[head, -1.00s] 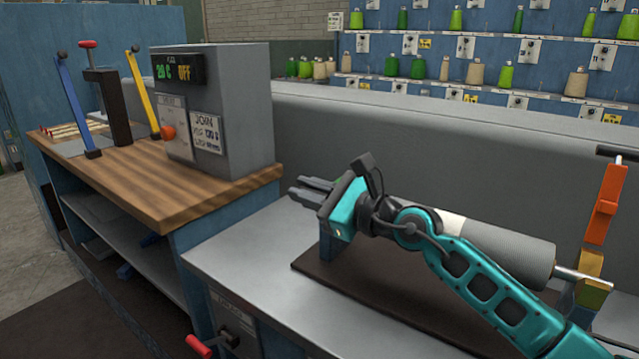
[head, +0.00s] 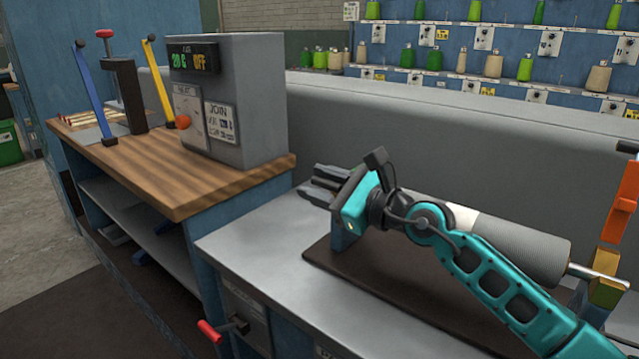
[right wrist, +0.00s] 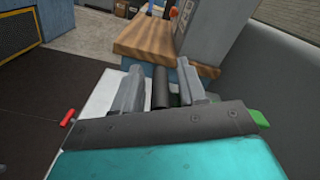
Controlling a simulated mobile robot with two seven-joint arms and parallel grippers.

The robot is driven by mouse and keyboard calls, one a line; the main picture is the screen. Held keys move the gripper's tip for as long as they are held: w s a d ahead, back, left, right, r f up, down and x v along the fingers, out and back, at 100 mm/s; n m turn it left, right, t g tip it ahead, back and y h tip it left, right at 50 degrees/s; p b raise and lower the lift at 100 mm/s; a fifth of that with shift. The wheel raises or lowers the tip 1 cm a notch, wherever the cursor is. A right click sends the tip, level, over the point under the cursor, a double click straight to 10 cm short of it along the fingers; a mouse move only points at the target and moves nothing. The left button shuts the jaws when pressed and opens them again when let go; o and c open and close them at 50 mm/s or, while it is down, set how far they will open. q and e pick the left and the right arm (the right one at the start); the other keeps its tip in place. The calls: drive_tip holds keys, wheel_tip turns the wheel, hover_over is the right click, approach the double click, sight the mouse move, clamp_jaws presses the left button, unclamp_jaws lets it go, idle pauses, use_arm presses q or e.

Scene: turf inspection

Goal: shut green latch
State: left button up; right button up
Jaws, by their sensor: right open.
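My right gripper (head: 318,181) is open, over the left end of the grey roller (head: 520,240) on the metal bench. Its fingers point left; they also show in the right wrist view (right wrist: 160,86), with a dark cylinder between them that I cannot identify. A small green piece (right wrist: 259,118) sticks out at the right of the gripper body in the right wrist view. I cannot tell whether it is the green latch. In the head view no green latch shows; my gripper and arm hide the roller's left end. An orange lever (head: 621,208) stands upright at the roller's right end.
A grey control box (head: 262,120) stands on the wooden bench (head: 150,180) at left, beside blue and yellow levers. A red-handled crank (head: 210,332) projects from the metal bench front. A grey wall runs behind the roller; shelves of spools stand beyond.

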drive_tip(key=shift+d, duration=0.15)
drive_tip(key=shift+s+d, duration=0.25)
drive_tip(key=shift+d, duration=0.05)
drive_tip(key=v, duration=1.2)
drive_tip(key=shift+a, duration=0.1)
